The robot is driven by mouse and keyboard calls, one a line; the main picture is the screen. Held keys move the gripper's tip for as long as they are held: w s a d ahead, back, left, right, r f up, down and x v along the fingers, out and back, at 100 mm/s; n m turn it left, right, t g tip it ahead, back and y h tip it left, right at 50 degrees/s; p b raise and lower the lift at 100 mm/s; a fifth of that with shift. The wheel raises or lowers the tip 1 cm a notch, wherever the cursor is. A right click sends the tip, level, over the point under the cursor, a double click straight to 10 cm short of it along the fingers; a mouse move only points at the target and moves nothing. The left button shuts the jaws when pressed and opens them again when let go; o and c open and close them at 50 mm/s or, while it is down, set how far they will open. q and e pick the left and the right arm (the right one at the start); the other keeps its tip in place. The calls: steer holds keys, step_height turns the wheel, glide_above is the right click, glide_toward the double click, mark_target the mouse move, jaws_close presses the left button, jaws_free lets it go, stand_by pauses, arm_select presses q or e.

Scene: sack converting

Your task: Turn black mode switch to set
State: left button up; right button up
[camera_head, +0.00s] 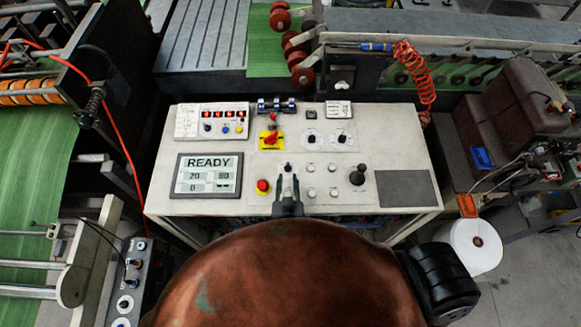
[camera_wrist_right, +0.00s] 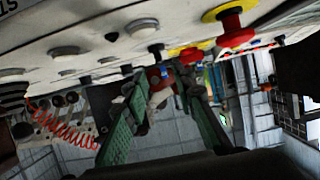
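The small black mode switch (camera_head: 287,167) stands on the light grey control panel (camera_head: 390,125), below the yellow-plated red rotary switch. A dark knob on a pale round base, probably the same switch (camera_wrist_right: 156,49), shows in the right wrist view, just beyond the fingertips. My right gripper (camera_head: 287,183) points at the panel just below the switch, one finger to each side of its line. In the right wrist view its green-sided fingers (camera_wrist_right: 163,76) stand apart with nothing clearly between them. Whether they touch the switch cannot be told. My left gripper is not in view.
Several pale buttons (camera_head: 311,192) and a black joystick (camera_head: 357,176) lie to the right. A screen (camera_head: 207,175) reads READY.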

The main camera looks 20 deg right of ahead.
mark_target(288, 167)
steer(key=p+x, duration=0.1)
steer(key=x, duration=0.6)
steer(key=shift+w+d+f, duration=0.1)
steer(key=shift+w, duration=0.15)
steer(key=shift+c, duration=0.4)
jaws_close()
